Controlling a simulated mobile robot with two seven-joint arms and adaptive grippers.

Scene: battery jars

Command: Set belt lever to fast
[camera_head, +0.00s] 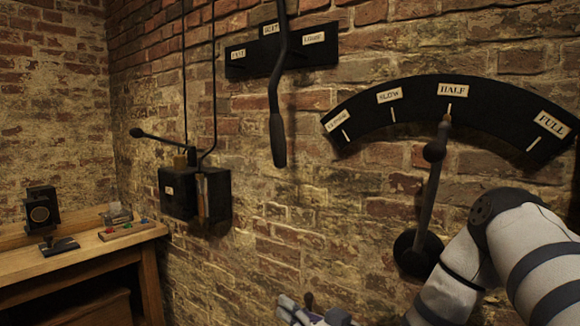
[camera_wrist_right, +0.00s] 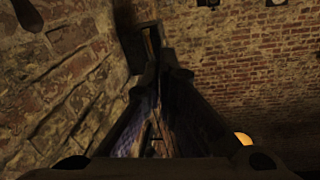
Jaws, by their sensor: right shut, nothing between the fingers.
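The belt lever (camera_head: 275,95) is a dark bent bar that hangs down in front of a black plate (camera_head: 257,62) on the brick wall. The plate carries a FAST label at its left, a middle label that seems to read BELT, and a label at its right that seems to read LOOSE. The bar crosses the plate just right of the middle label, and its thick handle (camera_head: 278,140) hangs below. My right gripper (camera_head: 308,302) is at the bottom edge of the head view, well below the handle and apart from it. In the wrist view its fingers (camera_wrist_right: 166,72) are shut and empty. My left gripper is out of view.
A black arc plate (camera_head: 369,117) at right has a second lever (camera_head: 429,190) pointing at HALF. A black switch box (camera_head: 178,193) with a thin side arm hangs left of the belt lever. A wooden bench (camera_head: 85,256) stands at far left.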

